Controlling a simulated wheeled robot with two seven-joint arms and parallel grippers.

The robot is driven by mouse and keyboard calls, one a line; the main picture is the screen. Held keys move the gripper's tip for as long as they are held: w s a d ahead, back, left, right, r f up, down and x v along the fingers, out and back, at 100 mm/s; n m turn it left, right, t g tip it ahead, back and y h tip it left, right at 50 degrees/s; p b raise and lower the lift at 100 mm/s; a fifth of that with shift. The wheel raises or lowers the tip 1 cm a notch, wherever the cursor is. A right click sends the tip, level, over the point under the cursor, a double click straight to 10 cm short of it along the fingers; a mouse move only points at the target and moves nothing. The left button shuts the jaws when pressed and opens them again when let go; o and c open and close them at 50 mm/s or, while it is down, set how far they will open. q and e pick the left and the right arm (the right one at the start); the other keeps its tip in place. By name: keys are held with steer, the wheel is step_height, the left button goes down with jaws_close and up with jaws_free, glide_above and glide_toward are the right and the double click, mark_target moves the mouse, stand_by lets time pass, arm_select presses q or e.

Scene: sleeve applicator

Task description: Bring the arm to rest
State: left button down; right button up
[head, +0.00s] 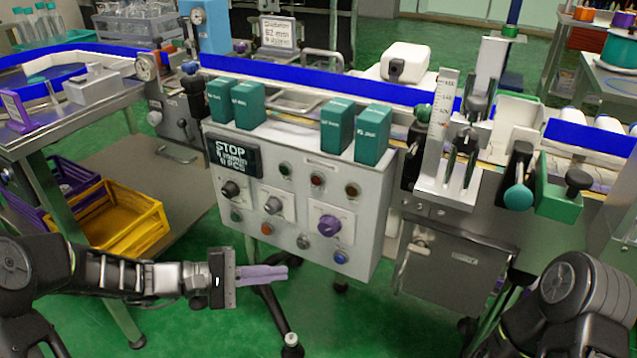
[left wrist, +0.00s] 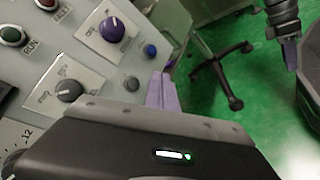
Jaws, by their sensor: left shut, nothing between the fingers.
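My left gripper (head: 286,273) is in front of the lower left of the control panel (head: 375,200) in the head view. Its purple fingers are together, with nothing between them, and point right. They also show closed in the left wrist view (left wrist: 162,90), beside the panel's blue button (left wrist: 150,51). I cannot tell the exact gap to the panel. My right arm is at the lower right of the head view, its gripper out of frame. A dark gripper with a purple finger, seemingly my right gripper (left wrist: 290,52), shows at the upper right of the left wrist view; its opening is unclear.
The panel carries a STOP display (head: 233,156), a purple knob (head: 328,225) and several buttons. Teal boxes (head: 247,105) stand on top. A yellow crate (head: 110,228) is at the left. A grey box (head: 452,275) hangs at the right. Green floor is open below.

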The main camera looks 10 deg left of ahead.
arm_select(q)
steer(key=s+a+f+m+g+y, duration=0.1)
steer(key=s+a+f+y, duration=0.15)
steer(key=f, duration=0.55)
steer(key=s+a+f+g+y, duration=0.15)
steer(key=s+f+y, duration=0.25)
steer(key=f, duration=0.5)
steer(key=s+a+f+m+g+y, duration=0.1)
steer(key=s+f+g+y, duration=0.2)
steer(key=f, duration=0.5)
steer(key=s+d+f+m, duration=0.7)
steer(key=s+d, duration=0.4)
step_height(320, 180, up, 27)
steer(key=s+d+p, duration=0.1)
steer(key=p, duration=2.6)
steer(key=shift+s+d+r+p, duration=0.2)
steer(key=shift+s+d+p, duration=0.1)
steer(key=shift+p, duration=0.1)
steer(key=shift+w, duration=0.1)
